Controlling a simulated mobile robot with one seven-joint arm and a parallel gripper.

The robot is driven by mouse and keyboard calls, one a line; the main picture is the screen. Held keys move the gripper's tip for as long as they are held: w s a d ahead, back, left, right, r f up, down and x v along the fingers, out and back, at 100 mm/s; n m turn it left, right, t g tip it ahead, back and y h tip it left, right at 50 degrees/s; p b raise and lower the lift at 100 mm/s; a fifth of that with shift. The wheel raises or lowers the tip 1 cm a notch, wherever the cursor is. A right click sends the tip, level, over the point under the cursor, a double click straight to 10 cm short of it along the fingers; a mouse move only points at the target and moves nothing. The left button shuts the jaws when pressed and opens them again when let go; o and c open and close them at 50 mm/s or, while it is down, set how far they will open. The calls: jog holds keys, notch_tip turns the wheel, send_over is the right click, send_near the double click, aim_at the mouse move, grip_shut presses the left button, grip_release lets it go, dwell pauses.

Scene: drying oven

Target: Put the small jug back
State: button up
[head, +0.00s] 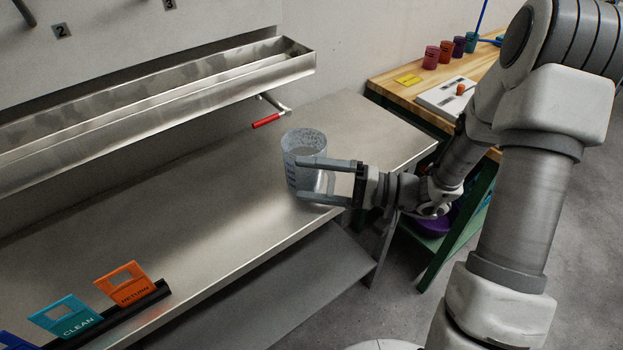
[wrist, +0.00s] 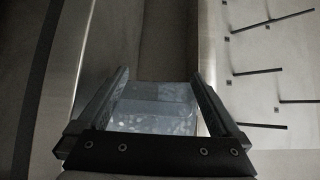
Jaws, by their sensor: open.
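The small jug (head: 303,150), a bluish-grey translucent beaker-like vessel with dark marks on its side, stands upright on the steel bench (head: 215,215) near its right end. My gripper (head: 312,181) is open, level, and reaches in from the right. Its two fingers lie along the jug's sides in the head view. In the wrist view the jug (wrist: 155,108) shows between the two fingers (wrist: 160,88). I cannot tell whether either finger touches it. Part of the jug's lower side is hidden behind the near finger.
A steel trough (head: 150,95) runs above the bench, with a red-handled valve (head: 266,121). Numbered pegs are on the wall; several pegs (wrist: 268,70) show in the wrist view. Coloured tags (head: 125,284) stand front left. A wooden table (head: 405,80) with cups is behind right. The bench middle is clear.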

jog(key=v, duration=1.2)
